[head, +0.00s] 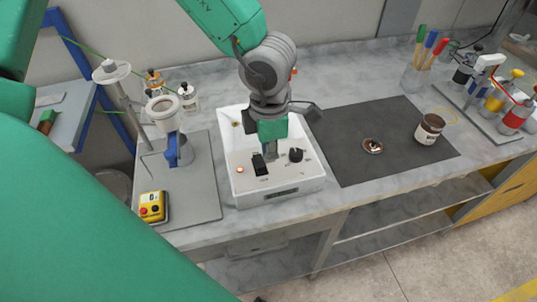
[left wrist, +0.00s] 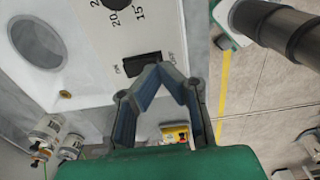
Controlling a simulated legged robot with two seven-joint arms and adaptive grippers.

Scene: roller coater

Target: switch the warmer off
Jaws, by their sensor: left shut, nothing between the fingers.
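The warmer is a white box (head: 312,172) on the bench in the middle of the head view. Its front panel has a black rocker switch (head: 259,165), a black knob (head: 296,154) and a small reddish lamp (head: 240,170). In the left wrist view the switch (left wrist: 138,64) lies between the ON and OFF marks. My left gripper (head: 271,155) points down at the panel beside the switch. Its fingertips (left wrist: 163,70) meet, empty, over the OFF end in the left wrist view. Contact and the switch's tilt cannot be told. My right gripper is not in view.
A stand with a white cup (head: 162,108) and a yellow button box (head: 152,206) are left of the warmer. A dark mat (head: 350,130) with a brown-labelled jar (head: 429,129) lies right. Pens in a holder (head: 417,80) and a bottle tray (head: 480,117) are farther right.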

